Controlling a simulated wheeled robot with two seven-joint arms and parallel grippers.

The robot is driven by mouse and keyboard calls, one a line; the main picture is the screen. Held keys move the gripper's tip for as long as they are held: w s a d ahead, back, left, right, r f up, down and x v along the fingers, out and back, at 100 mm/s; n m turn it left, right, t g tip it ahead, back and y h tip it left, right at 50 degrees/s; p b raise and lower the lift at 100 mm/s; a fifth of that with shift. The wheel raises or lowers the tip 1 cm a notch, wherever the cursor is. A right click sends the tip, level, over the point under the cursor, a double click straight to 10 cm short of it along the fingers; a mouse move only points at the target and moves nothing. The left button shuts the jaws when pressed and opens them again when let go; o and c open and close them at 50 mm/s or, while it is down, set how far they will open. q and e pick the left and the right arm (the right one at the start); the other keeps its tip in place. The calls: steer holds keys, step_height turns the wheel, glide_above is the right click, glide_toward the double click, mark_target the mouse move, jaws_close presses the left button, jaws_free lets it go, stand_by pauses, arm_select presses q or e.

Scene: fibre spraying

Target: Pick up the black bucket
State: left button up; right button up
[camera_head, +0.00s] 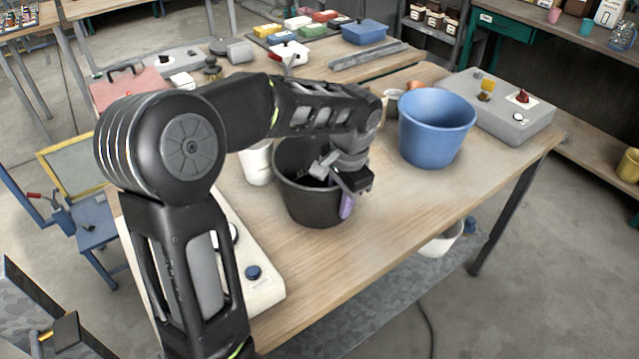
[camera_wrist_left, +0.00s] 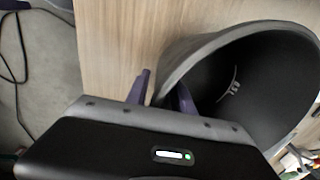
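The black bucket (camera_head: 308,204) stands upright on the wooden table in the head view. It also shows in the wrist view (camera_wrist_left: 245,85), with its dark inside and grey rim visible. My left gripper (camera_head: 343,197) is at the bucket's near right rim. In the wrist view its purple fingers (camera_wrist_left: 162,90) straddle the bucket wall, one outside and one inside. The fingers are apart, with some gap to the wall. In the head view the outer finger shows against the bucket's side and the inner one is hidden. My right gripper is not in view.
A blue bucket (camera_head: 436,128) stands to the right, near a grey box (camera_head: 497,112). A white container (camera_head: 257,163) is close on the left of the black bucket, and a white panel with knobs (camera_head: 262,290) lies at front left. The table's front right is clear.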

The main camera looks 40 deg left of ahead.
arm_select(q)
steer(key=shift+c, duration=0.4)
jaws_close()
stand_by(1.4)
